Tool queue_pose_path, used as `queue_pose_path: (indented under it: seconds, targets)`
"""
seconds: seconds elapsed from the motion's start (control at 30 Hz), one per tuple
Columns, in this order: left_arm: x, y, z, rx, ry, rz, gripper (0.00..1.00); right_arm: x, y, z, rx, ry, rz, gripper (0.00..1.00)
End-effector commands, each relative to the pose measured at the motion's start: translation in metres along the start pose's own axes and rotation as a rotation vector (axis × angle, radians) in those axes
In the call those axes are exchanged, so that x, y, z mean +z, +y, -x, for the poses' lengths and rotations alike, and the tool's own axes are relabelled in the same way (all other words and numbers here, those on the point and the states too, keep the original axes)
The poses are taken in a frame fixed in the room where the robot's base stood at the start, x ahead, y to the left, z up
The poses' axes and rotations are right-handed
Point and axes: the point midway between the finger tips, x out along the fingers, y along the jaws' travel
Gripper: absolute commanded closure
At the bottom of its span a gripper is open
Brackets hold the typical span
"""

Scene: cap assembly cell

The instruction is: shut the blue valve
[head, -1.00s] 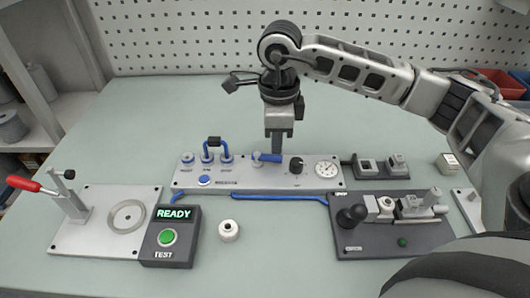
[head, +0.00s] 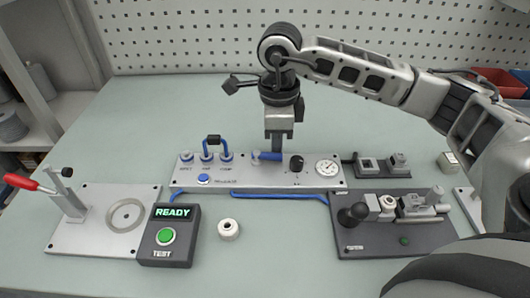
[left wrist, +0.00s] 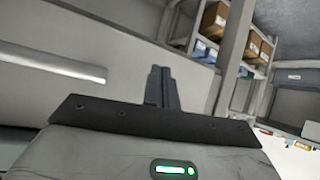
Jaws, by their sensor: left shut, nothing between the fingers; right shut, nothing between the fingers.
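The blue valve (head: 264,157) has a short handle lying roughly left to right across the panel in the head view. It sits on the silver panel (head: 240,182), between the blue hose loop and the black knob. My right gripper (head: 276,148) points straight down with shut fingers, its tips at the right part of the blue handle. They partly hide the handle; I cannot tell if they touch it. My left gripper (left wrist: 161,86) shows only in the left wrist view, shut and empty, away from the panel.
A black knob (head: 296,163) and a gauge (head: 328,168) sit right of the valve. The blue hose loop (head: 215,142) stands to the left. A READY box (head: 172,252), a white ring (head: 229,230) and a dark fixture (head: 375,238) lie in front. The table behind the panel is clear.

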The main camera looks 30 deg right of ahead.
Motion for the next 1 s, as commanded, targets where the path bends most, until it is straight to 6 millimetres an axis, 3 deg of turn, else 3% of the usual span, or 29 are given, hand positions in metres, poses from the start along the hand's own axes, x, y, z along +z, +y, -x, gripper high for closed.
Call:
queue_pose_path:
  seconds: [0.37,1.0]
  targets:
    - [0.0065,-0.0005,-0.0044,0.0,0.0,0.001,1.0,0.0,0.0,-0.0089,0.0,0.0,0.0,1.0]
    - [0.0039,-0.0001,-0.0024,0.0,-0.001,0.002,1.0,0.0002,0.0001,-0.0006,0.0,0.0,0.0,1.0]
